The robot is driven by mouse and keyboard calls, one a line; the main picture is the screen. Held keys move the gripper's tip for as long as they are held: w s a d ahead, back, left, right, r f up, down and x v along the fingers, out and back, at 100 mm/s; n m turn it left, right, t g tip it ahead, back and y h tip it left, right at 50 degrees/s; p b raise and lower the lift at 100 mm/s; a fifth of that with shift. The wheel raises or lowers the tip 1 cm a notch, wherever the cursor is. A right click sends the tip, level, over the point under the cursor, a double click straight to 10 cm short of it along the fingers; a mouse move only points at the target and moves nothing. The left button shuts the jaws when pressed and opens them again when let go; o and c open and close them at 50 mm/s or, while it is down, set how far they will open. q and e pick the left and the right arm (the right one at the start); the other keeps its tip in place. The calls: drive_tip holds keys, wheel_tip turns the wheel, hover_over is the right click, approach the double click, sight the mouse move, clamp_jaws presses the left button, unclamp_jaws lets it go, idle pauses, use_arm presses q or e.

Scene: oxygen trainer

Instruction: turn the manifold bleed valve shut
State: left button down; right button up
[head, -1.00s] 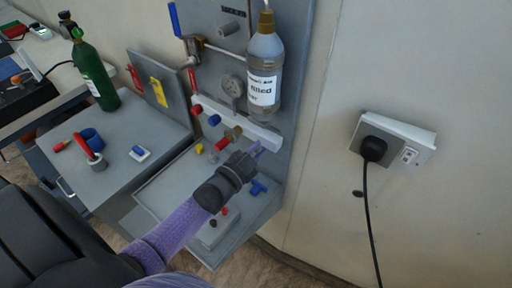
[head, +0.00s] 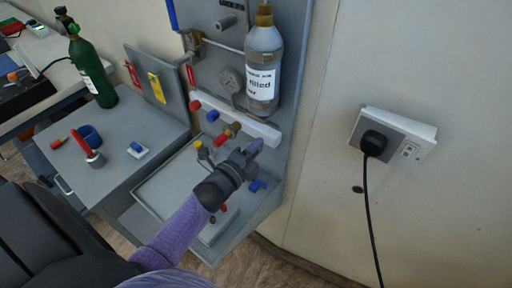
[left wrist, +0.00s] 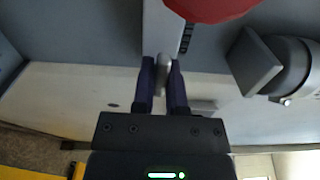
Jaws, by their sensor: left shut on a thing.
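The manifold is a white bar (head: 258,131) across the grey upright panel, with red, blue and brass fittings on its front. My left gripper (head: 257,147) is at the front of the bar, near its right end. In the left wrist view its two dark purple fingers (left wrist: 164,82) are shut on a small grey metal piece (left wrist: 164,65) below the white bar (left wrist: 160,32). This looks like the bleed valve's handle, but most of it is hidden by the fingers. How far the valve is turned cannot be told. My right gripper is not in view.
A green cylinder (head: 91,68) stands at left. The wall socket (head: 394,138) is at right.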

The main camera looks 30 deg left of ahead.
use_arm(q)
drive_tip(key=m, duration=0.1)
drive_tip(key=m+b, duration=0.1)
drive_tip(key=m, duration=0.2)
drive_tip(key=shift+f+m, duration=0.25)
drive_tip(key=shift+m, duration=0.05)
drive_tip(key=m+b, duration=0.2)
drive_tip(key=m, duration=0.2)
drive_tip(key=shift+f+m, duration=0.1)
drive_tip(key=shift+m, duration=0.2)
drive_tip(key=m+b, duration=0.2)
drive_tip(key=m, duration=0.3)
drive_tip(key=shift+a, duration=0.15)
drive_tip(key=shift+m+b, duration=0.45)
drive_tip(key=shift+m, duration=1.15)
drive_tip(key=shift+m, duration=0.3)
drive_tip(key=c, duration=0.7)
unclamp_jaws()
drive_tip(key=shift+o, duration=0.2)
